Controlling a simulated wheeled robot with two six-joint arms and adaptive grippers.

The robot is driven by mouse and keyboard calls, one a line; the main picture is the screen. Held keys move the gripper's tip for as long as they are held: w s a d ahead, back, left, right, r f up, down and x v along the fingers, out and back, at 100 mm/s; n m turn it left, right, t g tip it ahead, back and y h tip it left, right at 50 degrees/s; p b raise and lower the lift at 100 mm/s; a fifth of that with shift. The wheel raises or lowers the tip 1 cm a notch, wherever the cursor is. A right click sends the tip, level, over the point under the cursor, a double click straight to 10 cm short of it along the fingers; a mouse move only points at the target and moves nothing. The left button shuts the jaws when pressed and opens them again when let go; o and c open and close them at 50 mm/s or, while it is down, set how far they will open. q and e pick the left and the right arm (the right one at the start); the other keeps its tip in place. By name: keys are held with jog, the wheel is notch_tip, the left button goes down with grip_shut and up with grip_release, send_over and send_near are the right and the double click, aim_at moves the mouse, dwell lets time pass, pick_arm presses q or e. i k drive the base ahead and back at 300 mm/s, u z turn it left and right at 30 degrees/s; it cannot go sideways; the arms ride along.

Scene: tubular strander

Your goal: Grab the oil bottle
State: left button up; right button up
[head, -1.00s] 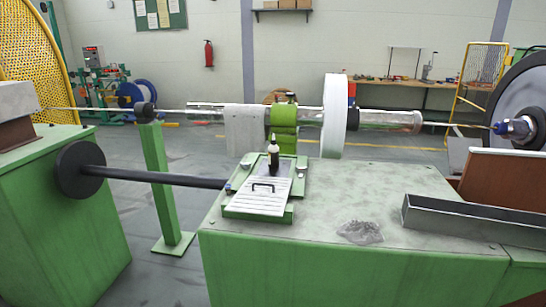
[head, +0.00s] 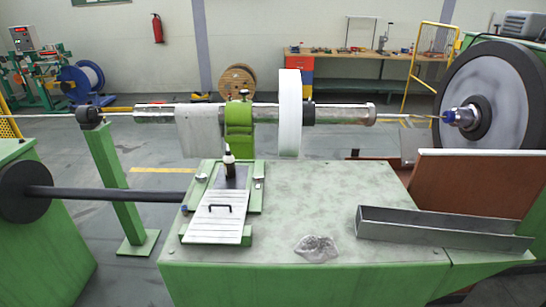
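The oil bottle (head: 229,164) is a small dark bottle with a white upper part and a dark tip. It stands upright at the back of a green-framed plate on top of the green machine cabinet, behind a ribbed light cover (head: 215,222) with a black handle. Neither of my grippers shows in the head view, and nothing is touching the bottle.
A grey metal trough (head: 440,228) lies at the right of the cabinet top (head: 330,195). A clear crumpled bag (head: 316,247) lies near the front edge. A black-ended bar (head: 110,193) juts out left. The shaft with a white disc (head: 290,115) runs behind the bottle.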

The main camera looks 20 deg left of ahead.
aim_at(230, 163)
jog(key=z, duration=0.3)
jog(key=i, duration=0.95)
jog(key=u, duration=0.2)
